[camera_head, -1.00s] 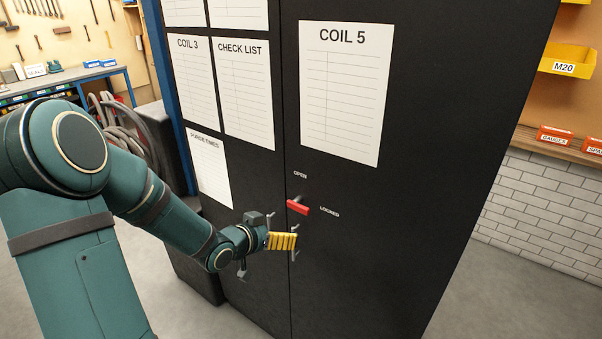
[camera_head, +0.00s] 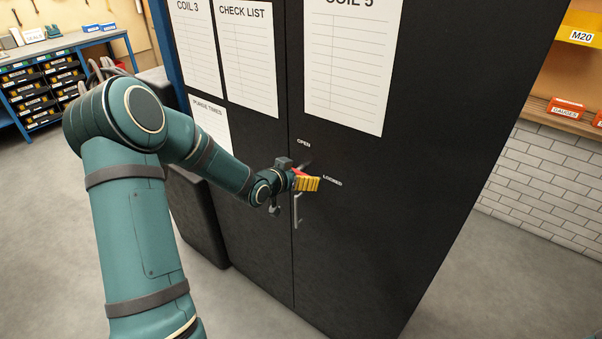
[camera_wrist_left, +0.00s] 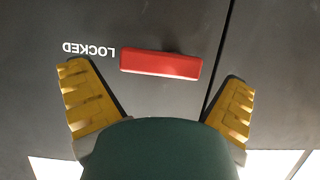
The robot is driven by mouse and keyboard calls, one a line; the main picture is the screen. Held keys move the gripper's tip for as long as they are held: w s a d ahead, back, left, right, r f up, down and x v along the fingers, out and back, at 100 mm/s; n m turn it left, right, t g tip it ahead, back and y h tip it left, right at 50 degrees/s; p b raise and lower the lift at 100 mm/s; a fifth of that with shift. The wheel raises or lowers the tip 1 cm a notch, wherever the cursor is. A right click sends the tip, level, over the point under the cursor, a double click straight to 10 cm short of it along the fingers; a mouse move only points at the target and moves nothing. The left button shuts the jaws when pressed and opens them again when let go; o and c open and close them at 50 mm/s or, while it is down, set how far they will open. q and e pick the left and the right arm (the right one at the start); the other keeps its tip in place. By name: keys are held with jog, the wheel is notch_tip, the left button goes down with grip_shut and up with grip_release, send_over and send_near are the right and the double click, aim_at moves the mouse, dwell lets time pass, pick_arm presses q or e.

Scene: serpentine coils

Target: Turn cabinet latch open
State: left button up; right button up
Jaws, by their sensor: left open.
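The red latch (camera_head: 299,173) is on the black cabinet (camera_head: 360,220), mostly hidden behind my left gripper in the head view. The wrist view shows the latch (camera_wrist_left: 160,64) as a red bar lying crosswise, its one end pointing to the LOCKED label (camera_wrist_left: 88,49). My left gripper (camera_head: 305,182) is at the cabinet front by the latch. In the wrist view the yellow fingers of my left gripper (camera_wrist_left: 157,76) are spread wide, one on each side of the bar, with gaps to both ends. I cannot tell its exact distance from the door.
A grey door handle (camera_head: 297,212) is just below the latch. The OPEN label (camera_head: 304,143) is above it. The door seam (camera_wrist_left: 219,55) runs beside the latch. Paper sheets (camera_head: 345,75) are on the upper doors. A workbench (camera_head: 62,75) stands at the far left.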

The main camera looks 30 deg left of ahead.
pick_arm(q)
jog(key=shift+w+f, duration=0.25)
jog(key=shift+w, duration=0.35)
jog(key=c, duration=1.1)
jog(key=shift+d, duration=0.1)
jog(key=shift+c, duration=0.2)
